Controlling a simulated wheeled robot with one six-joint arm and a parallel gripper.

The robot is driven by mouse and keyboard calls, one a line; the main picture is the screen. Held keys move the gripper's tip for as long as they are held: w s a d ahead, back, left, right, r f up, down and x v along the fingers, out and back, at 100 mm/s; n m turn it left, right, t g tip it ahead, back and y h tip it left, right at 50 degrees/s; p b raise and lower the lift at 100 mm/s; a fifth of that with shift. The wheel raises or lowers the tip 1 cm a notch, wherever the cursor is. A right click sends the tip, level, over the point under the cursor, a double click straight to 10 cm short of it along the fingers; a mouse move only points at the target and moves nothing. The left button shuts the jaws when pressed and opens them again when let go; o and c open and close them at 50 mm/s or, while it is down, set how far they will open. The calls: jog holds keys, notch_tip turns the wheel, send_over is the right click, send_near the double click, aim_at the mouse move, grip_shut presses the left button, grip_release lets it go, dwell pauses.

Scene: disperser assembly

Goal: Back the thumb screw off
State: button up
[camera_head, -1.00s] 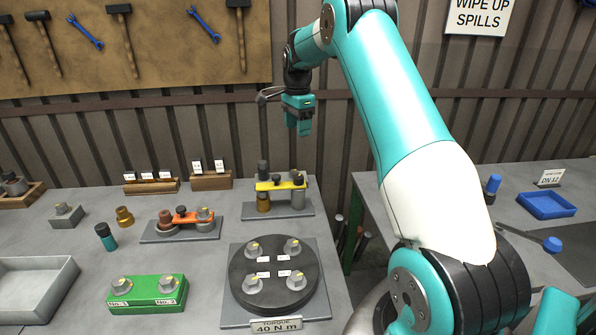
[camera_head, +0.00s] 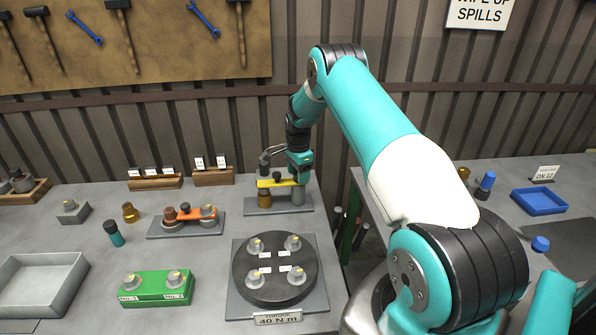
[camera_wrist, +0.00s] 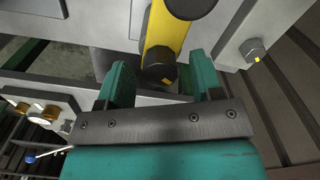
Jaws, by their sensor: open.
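A yellow bar (camera_head: 278,183) lies across a brass post (camera_head: 264,199) and a grey post (camera_head: 298,195) on a flat grey plate. Dark knobs stand on the bar; I cannot tell surely which is the thumb screw. In the wrist view the yellow bar (camera_wrist: 166,38) runs from the top edge, with a dark hexagonal head (camera_wrist: 158,73) at its near end. My gripper (camera_head: 300,178) points down over the bar's right end. In the wrist view my gripper (camera_wrist: 161,82) is open, its teal fingers on either side of the dark head, with visible gaps. The arm hides part of the fixture.
An orange bar fixture (camera_head: 190,214) stands to the left. A black round disc (camera_head: 274,290) with several bolts is in front. A green block (camera_head: 158,289) and a grey tray (camera_head: 40,285) lie front left. Label stands (camera_head: 213,176) are behind. A gap separates the right bench.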

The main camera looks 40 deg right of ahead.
jog(key=shift+f, duration=0.25)
jog(key=c, duration=0.9)
